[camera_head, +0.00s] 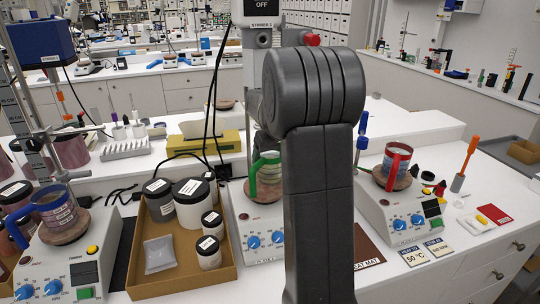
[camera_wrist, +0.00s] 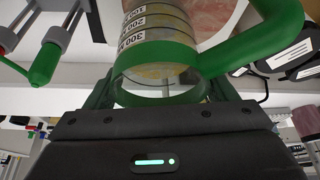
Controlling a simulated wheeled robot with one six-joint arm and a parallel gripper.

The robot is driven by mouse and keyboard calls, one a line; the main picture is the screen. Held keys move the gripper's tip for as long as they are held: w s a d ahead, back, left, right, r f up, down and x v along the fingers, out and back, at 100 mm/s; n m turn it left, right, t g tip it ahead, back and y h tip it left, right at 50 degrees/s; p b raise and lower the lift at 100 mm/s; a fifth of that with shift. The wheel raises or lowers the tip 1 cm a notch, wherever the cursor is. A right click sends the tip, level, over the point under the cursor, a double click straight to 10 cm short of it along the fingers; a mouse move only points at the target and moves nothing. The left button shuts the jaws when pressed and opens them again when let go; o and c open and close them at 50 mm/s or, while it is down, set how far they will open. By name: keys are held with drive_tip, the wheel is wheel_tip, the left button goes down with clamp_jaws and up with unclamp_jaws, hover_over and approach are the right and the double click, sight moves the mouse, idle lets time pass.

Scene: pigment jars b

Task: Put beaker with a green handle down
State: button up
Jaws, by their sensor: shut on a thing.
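The beaker with a green handle (camera_head: 267,173) shows just left of my arm in the head view, at the middle hot plate (camera_head: 253,228). I cannot tell whether its base touches the plate's round top. In the wrist view the beaker (camera_wrist: 165,30) fills the upper middle, with its green rim band and handle and printed volume marks. My gripper (camera_wrist: 162,88) is shut on it, with one dark finger on each side. In the head view the gripper is hidden behind my arm.
A beaker with a blue handle (camera_head: 57,212) stands on the left hot plate, and one with a red handle (camera_head: 397,162) on the right one. A cardboard tray (camera_head: 180,278) with several labelled jars lies left of the middle plate. A yellow-green device (camera_head: 205,144) stands behind.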

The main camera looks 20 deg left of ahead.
drive_tip(key=shift+f, duration=0.1)
drive_tip(key=o, duration=1.3)
drive_tip(key=b+v, duration=0.1)
drive_tip(key=v, duration=1.1)
drive_tip(key=x, duration=1.1)
drive_tip(key=shift+w+a+f+p, duration=0.1)
drive_tip(key=shift+w+a+p, duration=0.15)
drive_tip(key=shift+p, duration=0.15)
drive_tip(key=shift+v, duration=0.85)
drive_tip(key=shift+a, duration=0.15)
